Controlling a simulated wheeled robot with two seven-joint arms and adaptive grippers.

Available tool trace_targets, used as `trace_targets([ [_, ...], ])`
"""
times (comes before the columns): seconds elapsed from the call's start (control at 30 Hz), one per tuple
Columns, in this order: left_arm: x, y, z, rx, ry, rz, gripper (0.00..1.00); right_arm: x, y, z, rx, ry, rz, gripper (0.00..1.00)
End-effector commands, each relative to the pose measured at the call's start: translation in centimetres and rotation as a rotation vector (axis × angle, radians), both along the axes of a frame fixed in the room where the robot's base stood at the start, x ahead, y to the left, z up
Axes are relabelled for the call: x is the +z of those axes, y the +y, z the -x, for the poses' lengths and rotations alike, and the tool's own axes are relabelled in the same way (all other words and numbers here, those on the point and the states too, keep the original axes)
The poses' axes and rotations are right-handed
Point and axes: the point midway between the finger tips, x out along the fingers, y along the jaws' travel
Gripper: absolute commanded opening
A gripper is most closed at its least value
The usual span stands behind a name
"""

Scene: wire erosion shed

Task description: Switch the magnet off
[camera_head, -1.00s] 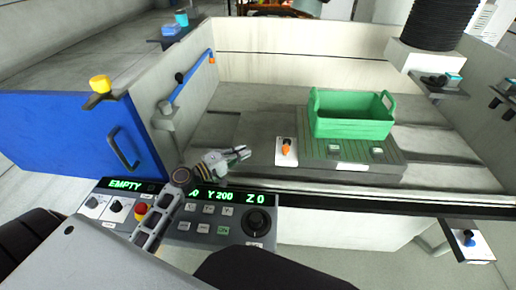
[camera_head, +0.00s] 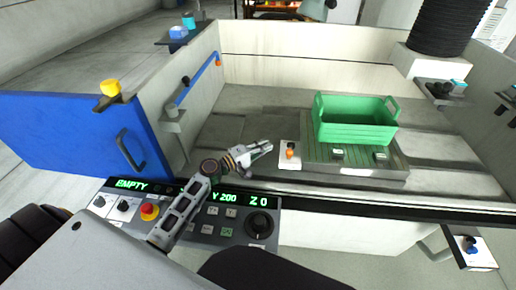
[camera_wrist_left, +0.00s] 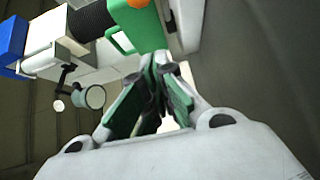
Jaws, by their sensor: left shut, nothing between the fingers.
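An orange knob (camera_head: 290,153) sits on a small white plate (camera_head: 290,164) at the left end of the greenish ribbed magnet block (camera_head: 318,161) in the head view. My left gripper (camera_head: 268,147) is shut and empty, a short way left of the knob and apart from it. Its fingers (camera_wrist_left: 158,72) with green pads meet in the left wrist view, where an orange patch (camera_wrist_left: 137,18) shows against green; I cannot tell for sure that it is the knob. My right gripper is not in view.
A green crate (camera_head: 355,135) stands on the block, behind and right of the knob. The machine tank's front wall edge (camera_head: 400,207) runs below. A control panel (camera_head: 232,229) with a red button (camera_head: 149,211) lies under my left arm. The tank floor left of the block is clear.

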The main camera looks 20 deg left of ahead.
Motion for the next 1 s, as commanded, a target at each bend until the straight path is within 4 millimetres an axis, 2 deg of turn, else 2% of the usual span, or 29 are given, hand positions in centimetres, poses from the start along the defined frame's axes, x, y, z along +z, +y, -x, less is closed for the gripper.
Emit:
trace_targets([
  [0.23, 0.1, -1.0, -1.6, 0.000, -0.001, 0.001, 0.00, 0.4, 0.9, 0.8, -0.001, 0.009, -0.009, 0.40],
  [0.6, 0.1, -4.3, -0.6, -0.001, 0.001, 0.002, 0.00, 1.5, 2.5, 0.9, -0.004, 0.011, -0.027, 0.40],
  [1.0, -0.1, -4.8, -0.4, 0.000, 0.001, 0.001, 0.00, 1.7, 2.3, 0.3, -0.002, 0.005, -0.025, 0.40],
])
